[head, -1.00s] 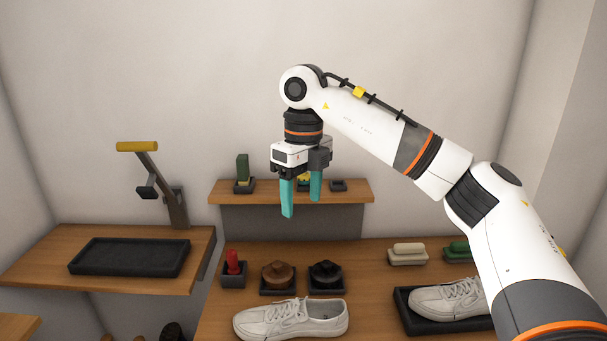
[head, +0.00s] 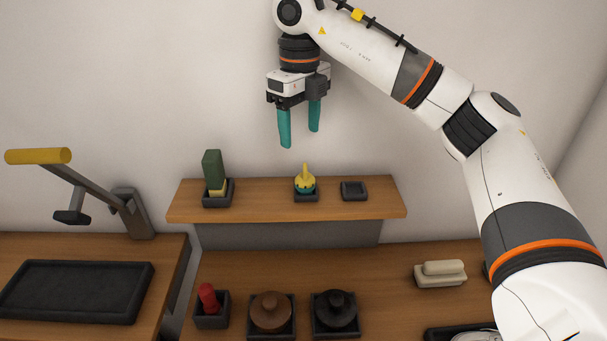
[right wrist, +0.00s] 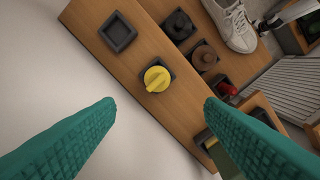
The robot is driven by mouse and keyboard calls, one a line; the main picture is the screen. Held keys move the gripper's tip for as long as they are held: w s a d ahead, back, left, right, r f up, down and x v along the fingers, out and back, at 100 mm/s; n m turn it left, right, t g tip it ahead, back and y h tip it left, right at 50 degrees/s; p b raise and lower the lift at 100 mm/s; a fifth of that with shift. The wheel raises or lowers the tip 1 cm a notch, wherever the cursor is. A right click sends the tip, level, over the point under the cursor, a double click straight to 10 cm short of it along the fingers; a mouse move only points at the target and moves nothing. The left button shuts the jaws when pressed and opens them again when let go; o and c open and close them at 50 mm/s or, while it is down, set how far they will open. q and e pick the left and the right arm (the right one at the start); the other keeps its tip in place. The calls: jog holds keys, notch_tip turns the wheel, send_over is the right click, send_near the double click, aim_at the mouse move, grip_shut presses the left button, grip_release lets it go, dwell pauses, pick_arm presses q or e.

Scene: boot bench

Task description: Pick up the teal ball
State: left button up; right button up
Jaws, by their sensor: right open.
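A small rounded thing with a teal lower part (head: 306,188) and a yellow pointed top (head: 305,173) sits in a dark square holder on the wall shelf. From above, in the right wrist view, only its yellow top (right wrist: 157,78) shows clearly; the teal part is hidden. I see no other teal ball. My right gripper (head: 300,138) points down with its teal fingers apart and empty, above the yellow-topped thing and not touching it. In the right wrist view, that thing lies between and beyond the fingertips (right wrist: 160,104). My left gripper is not in view.
The shelf (head: 260,206) also bears a green block (head: 212,168) in a holder at left and an empty dark holder (head: 354,190) at right. Below are a red-handled item (head: 208,298), a brown round piece (head: 270,310) and a black one (head: 336,309).

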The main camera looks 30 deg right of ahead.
aim_at(305, 167)
jog(key=f, duration=0.1)
jog(key=f+p, duration=0.1)
jog(key=f, duration=0.3)
jog(key=shift+s+d+f, duration=0.1)
jog(key=shift+s+f, duration=0.05)
jog(key=shift+s, duration=0.1)
jog(key=shift+f, duration=0.3)
jog(key=f+p, duration=0.3)
jog(key=f, duration=0.1)
jog(key=shift+s+d, duration=0.1)
jog(key=shift+d, duration=0.2)
jog(key=shift+f, duration=0.65)
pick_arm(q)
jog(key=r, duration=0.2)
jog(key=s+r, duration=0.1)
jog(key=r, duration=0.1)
pick_arm(e)
jog(key=c, duration=1)
